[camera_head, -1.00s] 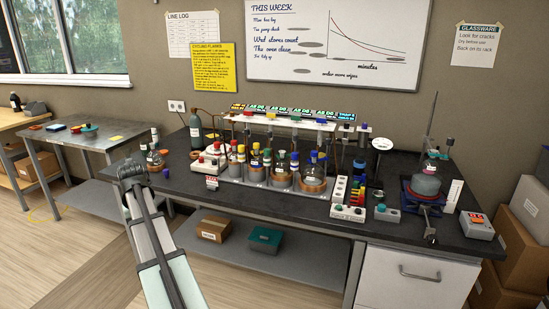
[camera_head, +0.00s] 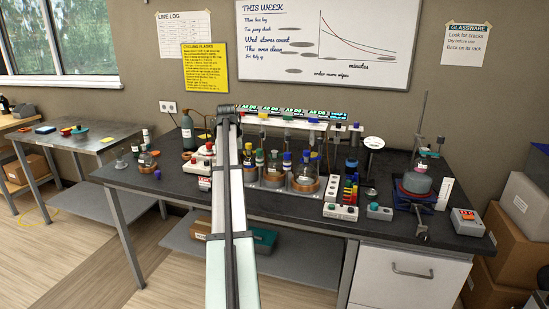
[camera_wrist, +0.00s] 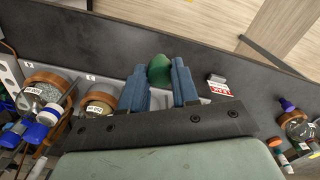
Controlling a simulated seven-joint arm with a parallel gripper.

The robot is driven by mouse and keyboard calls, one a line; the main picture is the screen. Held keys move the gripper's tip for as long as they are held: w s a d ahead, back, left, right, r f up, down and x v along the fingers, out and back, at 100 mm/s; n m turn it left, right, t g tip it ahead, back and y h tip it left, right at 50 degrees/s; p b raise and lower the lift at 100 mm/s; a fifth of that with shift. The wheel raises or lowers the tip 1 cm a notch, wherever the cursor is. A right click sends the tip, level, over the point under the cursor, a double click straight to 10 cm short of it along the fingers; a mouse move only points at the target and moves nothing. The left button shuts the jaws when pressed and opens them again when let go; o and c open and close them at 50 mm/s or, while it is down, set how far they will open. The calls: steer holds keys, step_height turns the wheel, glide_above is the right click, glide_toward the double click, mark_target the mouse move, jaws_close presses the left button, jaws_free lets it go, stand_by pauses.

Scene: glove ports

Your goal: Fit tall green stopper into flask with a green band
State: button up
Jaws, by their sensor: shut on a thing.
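My gripper (camera_wrist: 160,80) has two blue fingers shut on a green stopper (camera_wrist: 159,68), whose rounded end shows between them in the wrist view. In the head view my arm hides the gripper and stopper over the left part of the flask row. Flasks in brown collars stand in a grey rack; one glass flask (camera_head: 306,180) is at its right end. The wrist view shows a labelled flask (camera_wrist: 42,92) and a second one (camera_wrist: 98,101) left of the fingers. I cannot make out which flask has a green band.
Tall blue and yellow-capped pieces crowd the rack, with a coloured strip (camera_head: 287,113) above it. A red-and-white tag (camera_wrist: 219,86) stands right of the fingers. A separate flask (camera_head: 147,161) stands at the bench's left. The dark bench (camera_head: 165,187) has free room at front left.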

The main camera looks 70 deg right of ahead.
steer(key=s+d+r+m, duration=0.2)
steer(key=s+d+r, duration=0.35)
steer(key=d, duration=0.55)
steer(key=s+d+r+m, duration=0.1)
steer(key=s+d+r, duration=0.5)
steer(key=d, duration=0.4)
steer(key=shift+w+d+f, duration=0.1)
steer(key=shift+w+f, duration=0.05)
steer(key=shift+f, duration=1.15)
steer(key=shift+w+a+f, duration=0.1)
steer(key=shift+w+f, duration=0.1)
steer(key=shift+f, duration=1.1)
steer(key=shift+w+d+f, duration=0.1)
steer(key=shift+w+f, duration=0.05)
steer(key=shift+f, duration=1.15)
steer(key=shift+f, duration=0.6)
steer(key=o, duration=1)
steer(key=shift+r, duration=0.1)
step_height(320, 180, up, 13)
